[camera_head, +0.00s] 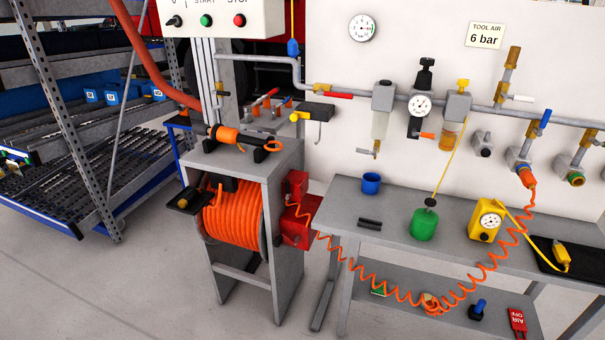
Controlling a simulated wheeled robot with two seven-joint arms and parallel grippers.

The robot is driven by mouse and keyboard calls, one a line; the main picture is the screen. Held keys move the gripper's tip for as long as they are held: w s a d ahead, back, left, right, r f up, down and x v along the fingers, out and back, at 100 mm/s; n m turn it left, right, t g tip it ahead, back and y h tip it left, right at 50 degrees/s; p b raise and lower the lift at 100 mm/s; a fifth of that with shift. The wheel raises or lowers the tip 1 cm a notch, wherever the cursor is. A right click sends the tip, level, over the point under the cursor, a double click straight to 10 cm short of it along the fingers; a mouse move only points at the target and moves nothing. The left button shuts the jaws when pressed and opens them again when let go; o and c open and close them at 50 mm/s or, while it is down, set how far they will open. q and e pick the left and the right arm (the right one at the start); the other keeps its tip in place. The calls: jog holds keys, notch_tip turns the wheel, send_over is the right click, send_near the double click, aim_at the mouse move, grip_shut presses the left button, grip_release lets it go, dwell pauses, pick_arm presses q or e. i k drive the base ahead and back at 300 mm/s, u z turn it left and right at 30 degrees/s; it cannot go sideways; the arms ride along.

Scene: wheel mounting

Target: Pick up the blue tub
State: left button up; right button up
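The blue tub (371,184) is a small round cup, upright on the grey workbench (393,207) near its back left, close to the wall. Its open top faces up, and I cannot see anything inside it. Nothing touches it. Neither of my grippers shows in the head view.
Two dark bars (370,223) lie in front of the tub. A green container (424,223) and a yellow gauge box (487,221) stand to its right. An orange coiled hose (396,296) hangs across the bench front. A grey stand with an orange hose reel (232,220) is at left.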

aim_at(371, 184)
jog(key=u, duration=0.45)
jog(key=i, duration=1.5)
jog(key=z, duration=0.6)
